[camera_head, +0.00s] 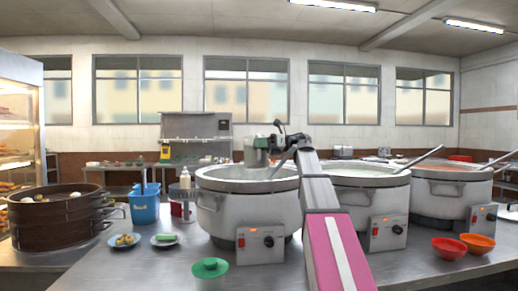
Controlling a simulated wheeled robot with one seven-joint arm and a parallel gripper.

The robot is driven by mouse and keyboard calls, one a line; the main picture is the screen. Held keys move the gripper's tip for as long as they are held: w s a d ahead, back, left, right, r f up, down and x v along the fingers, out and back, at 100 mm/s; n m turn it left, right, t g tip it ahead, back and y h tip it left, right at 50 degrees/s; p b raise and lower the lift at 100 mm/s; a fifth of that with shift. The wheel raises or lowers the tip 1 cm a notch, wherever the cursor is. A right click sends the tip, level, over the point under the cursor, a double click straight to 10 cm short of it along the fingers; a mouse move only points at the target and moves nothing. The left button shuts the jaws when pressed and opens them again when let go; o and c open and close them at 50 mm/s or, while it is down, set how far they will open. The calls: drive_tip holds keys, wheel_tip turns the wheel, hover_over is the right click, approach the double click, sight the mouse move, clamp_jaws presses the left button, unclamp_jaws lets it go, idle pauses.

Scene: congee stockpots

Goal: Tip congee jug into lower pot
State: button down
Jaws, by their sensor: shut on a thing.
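Three large white stockpots with control boxes stand in a row on the steel counter: a left pot (215,212), a middle pot (350,200) and a right pot (432,195). I cannot tell for sure which is the lower one. My arm reaches forward between the left and middle pots. My gripper (277,140) is small in view above the left pot's far side, shut on a small grey-green vessel that looks like the congee jug (258,154). The jug looks roughly upright over the left pot; its contents are hidden. A ladle handle slants out of the left pot.
Stacked dark steamer baskets (55,222) stand at left, beside a blue bucket (145,207). Two small food plates and a green-lidded tub (210,270) lie in front. Orange bowls (449,248) sit at right. Ladle handles stick out of the middle and right pots.

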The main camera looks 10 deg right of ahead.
drive_tip(key=shift+w+r+m, duration=0.35)
drive_tip(key=shift+r+m, duration=0.35)
drive_tip(key=shift+m, duration=0.15)
drive_tip(key=shift+w+r+m, duration=0.3)
drive_tip(key=shift+r+m, duration=0.4)
drive_tip(key=shift+m, duration=0.15)
drive_tip(key=shift+w+r+m, duration=0.35)
drive_tip(key=shift+w+m, duration=0.2)
drive_tip(key=shift+m, duration=0.25)
drive_tip(key=shift+w+r+m, duration=0.3)
drive_tip(key=shift+w+m, duration=0.25)
drive_tip(key=shift+m, duration=0.25)
drive_tip(key=shift+w+f+m, duration=0.25)
drive_tip(key=shift+w+m, duration=1.4)
drive_tip(key=shift+w, duration=0.2)
drive_tip(key=shift+w+f+m, duration=0.2)
drive_tip(key=shift+w+m, duration=1.5)
drive_tip(key=shift+w, duration=0.15)
drive_tip(key=shift+w+f+m, duration=0.25)
drive_tip(key=shift+w+m, duration=1.4)
drive_tip(key=shift+w, duration=0.2)
